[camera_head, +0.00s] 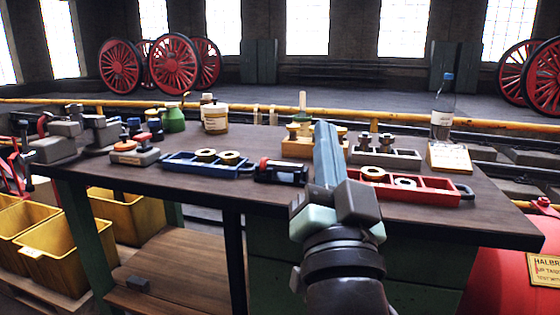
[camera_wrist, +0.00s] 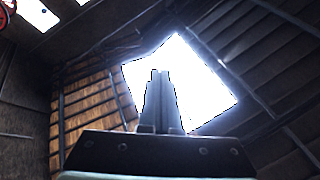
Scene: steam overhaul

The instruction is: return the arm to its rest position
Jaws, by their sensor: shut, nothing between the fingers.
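My gripper (camera_head: 326,130) is in the middle of the head view, raised in front of the workbench. Its long blue-grey fingers point upward and lie together, with nothing held. In the wrist view the fingers (camera_wrist: 160,78) are also together, set against a bright roof opening (camera_wrist: 200,80) and the dark ceiling. My arm rises from the bottom of the head view and hides part of the bench front and top. No marker of the rest position shows.
The workbench (camera_head: 470,212) carries a blue tray (camera_head: 208,168), a red tray (camera_head: 425,190), a bottle (camera_head: 442,115), jars and a vise. Yellow bins (camera_head: 65,255) stand at left. A red tank (camera_head: 505,270) is at lower right. A yellow rail runs behind the bench.

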